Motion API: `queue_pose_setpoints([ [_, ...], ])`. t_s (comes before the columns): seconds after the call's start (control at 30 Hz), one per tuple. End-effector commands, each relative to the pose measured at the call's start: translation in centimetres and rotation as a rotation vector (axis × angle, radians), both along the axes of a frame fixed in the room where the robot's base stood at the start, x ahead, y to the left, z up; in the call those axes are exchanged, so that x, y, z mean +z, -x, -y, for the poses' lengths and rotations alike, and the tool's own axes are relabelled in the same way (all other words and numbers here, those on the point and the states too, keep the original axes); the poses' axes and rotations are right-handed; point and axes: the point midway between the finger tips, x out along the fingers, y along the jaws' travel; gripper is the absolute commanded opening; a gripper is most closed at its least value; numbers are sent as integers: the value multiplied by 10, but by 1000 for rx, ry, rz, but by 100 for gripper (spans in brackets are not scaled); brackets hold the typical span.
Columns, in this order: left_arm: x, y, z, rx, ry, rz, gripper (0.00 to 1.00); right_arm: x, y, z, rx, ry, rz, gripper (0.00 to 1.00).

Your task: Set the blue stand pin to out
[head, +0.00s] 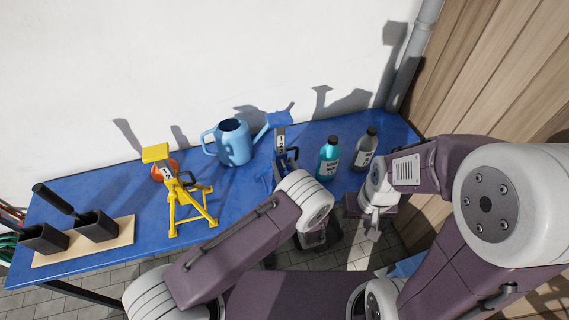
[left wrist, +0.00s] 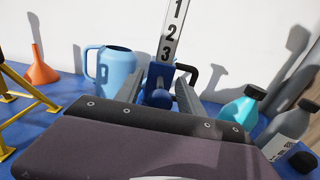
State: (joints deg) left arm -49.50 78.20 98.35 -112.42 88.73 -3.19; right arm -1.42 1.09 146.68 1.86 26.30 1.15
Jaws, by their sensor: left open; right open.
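The blue stand (head: 279,138) is on the blue bench, partly hidden behind my left arm. Its pale column (left wrist: 173,32) carries the numbers 1, 2 and 3 above a blue collar (left wrist: 157,81). A black bent pin handle (left wrist: 191,70) sticks out to the right of the collar; I cannot tell how deep the pin sits. My left gripper (left wrist: 159,93) is open, its two fingers pointing at the collar, with the handle near the right finger. In the head view my left arm hides those fingers. My right gripper (head: 373,222) is open and empty, off the bench's front right.
A yellow stand (head: 181,203) and an orange funnel (head: 158,172) are on the left. A blue watering can (head: 234,143) stands close left of the blue stand. A teal bottle (head: 329,160) and a grey bottle (head: 364,152) stand on its right. Black holders (head: 97,226) sit at the far left.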

Motion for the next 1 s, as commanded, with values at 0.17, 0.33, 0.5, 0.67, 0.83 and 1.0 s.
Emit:
queue_pose_setpoints([
  [0.17,-1,-1,0,-1,0,0,46,0,0,0,0,0,0,46],
  [0.33,0,-1,0,-1,0,0,15,0,0,0,0,0,0,46],
  [0.5,-1,-1,0,-1,0,-1,0,0,0,0,0,0,0,46],
  [0.67,-1,-1,0,0,0,-1,0,0,0,0,0,0,0,46],
  [0.83,0,-1,0,0,0,-1,0,0,0,0,0,0,0,46],
  [1.0,0,-1,0,0,0,-1,0,0,0,0,0,0,0,46],
])
